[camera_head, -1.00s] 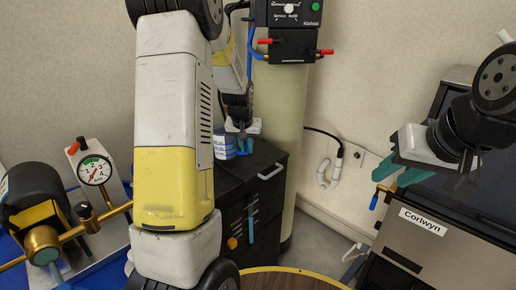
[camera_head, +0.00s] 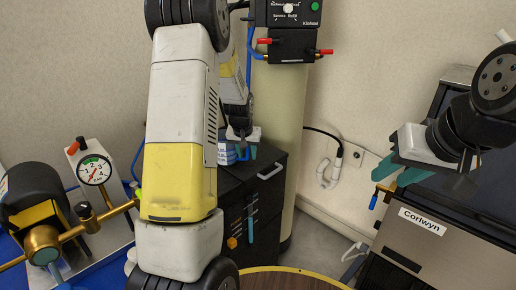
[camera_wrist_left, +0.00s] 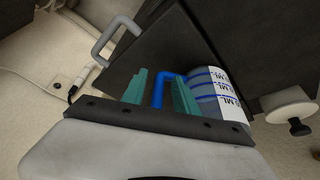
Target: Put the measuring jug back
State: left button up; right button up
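The measuring jug (camera_head: 224,154) has a white label with blue bands and a blue handle. In the head view it is at the black cabinet's top, partly hidden by my left arm. In the left wrist view the jug (camera_wrist_left: 215,92) is at the right, its handle (camera_wrist_left: 158,90) between the teal fingers. My left gripper (camera_head: 241,153) is at the handle. In the wrist view its fingers (camera_wrist_left: 158,95) are apart, with a visible gap beside the handle. The jug's base is hidden. My right gripper (camera_head: 398,171) is open and empty by the Corlwyn machine.
The black cabinet (camera_head: 270,205) stands before a tall beige cylinder (camera_head: 278,105) with a control head (camera_head: 290,25). The Corlwyn machine (camera_head: 440,250) is at the right. A pressure gauge (camera_head: 94,170) with brass fittings is at the left. A round wooden edge (camera_head: 290,272) shows at the bottom.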

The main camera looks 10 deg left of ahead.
pick_arm(q)
jog(key=shift+s+r, duration=0.1)
jog(key=shift+r, duration=0.4)
jog(key=v, duration=1.1)
jog(key=s+d+r+h, duration=0.1)
jog(key=s+d+r, duration=0.2)
jog(key=s, duration=0.6)
jog(key=s+d+r+m+t, duration=0.1)
jog(key=s+d+r, duration=0.2)
jog(key=s, duration=0.7)
jog(key=s+d+r+h, duration=0.1)
jog(key=s+d+r, duration=0.2)
jog(key=s, duration=0.6)
jog(key=shift+s+r+t+h, duration=0.15)
jog(key=shift+r+t+h, duration=0.05)
jog(key=shift+t+h, duration=0.1)
jog(key=shift+a, duration=0.2)
